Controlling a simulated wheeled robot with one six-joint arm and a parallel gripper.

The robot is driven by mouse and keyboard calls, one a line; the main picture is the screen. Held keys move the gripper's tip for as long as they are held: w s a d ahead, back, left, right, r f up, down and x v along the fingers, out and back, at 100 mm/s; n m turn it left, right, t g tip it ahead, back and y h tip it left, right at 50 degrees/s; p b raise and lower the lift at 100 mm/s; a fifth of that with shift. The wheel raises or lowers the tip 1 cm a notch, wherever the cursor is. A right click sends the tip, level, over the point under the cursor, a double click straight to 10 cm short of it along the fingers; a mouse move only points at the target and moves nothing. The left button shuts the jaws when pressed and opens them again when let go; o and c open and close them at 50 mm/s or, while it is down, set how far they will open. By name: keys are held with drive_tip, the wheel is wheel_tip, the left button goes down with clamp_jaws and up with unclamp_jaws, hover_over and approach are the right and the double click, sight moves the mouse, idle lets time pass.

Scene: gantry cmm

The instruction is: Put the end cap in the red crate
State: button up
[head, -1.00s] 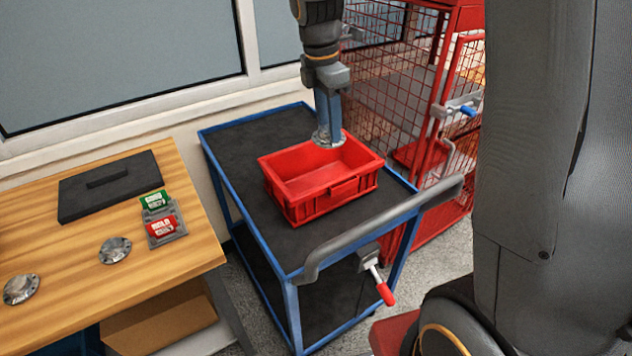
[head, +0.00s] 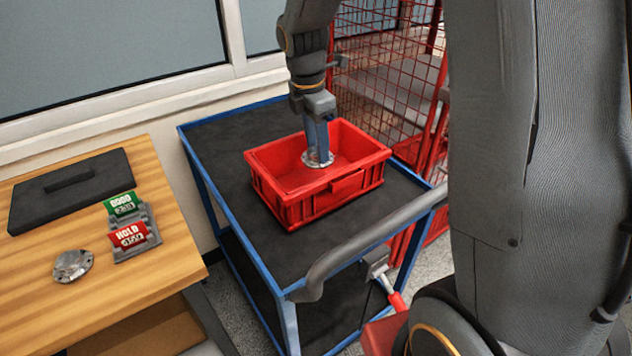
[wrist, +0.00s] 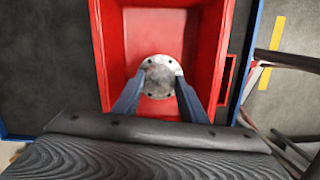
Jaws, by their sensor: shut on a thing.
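The end cap (head: 317,160) is a round silver metal flange with bolt holes. My gripper (head: 317,150) points down and is shut on it. The red crate (head: 318,204) stands on the cart, and the cap is over its inside, within the outline of the rim. In the wrist view the end cap (wrist: 160,76) sits between my two blue fingers, with the red crate (wrist: 226,40) floor and walls around it. I cannot tell whether the cap touches the crate floor. The crate looks empty otherwise.
The blue-framed cart (head: 225,140) has a black top and a grey handle (head: 370,248). A wooden table (head: 150,280) at left holds another metal flange (head: 73,265), a black plate (head: 72,190) and GOOD and HOLD signs (head: 130,228). A red mesh cage (head: 385,60) stands behind.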

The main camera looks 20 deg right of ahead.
sight(314, 151)
wheel_tip(314, 151, down, 8)
drive_tip(key=shift+f+p, duration=0.25)
drive_tip(key=shift+p, duration=0.35)
drive_tip(key=shift+f, duration=0.1)
drive_tip(key=o, duration=1.2)
drive_tip(key=r, duration=0.4)
drive_tip(key=a+r+b, duration=0.1)
drive_tip(key=r, duration=0.3)
drive_tip(key=r+b, duration=0.1)
drive_tip(key=r, duration=0.3)
drive_tip(key=shift+s+a+r, duration=0.1)
drive_tip(key=shift+s+a, duration=0.05)
drive_tip(key=shift+a, duration=0.05)
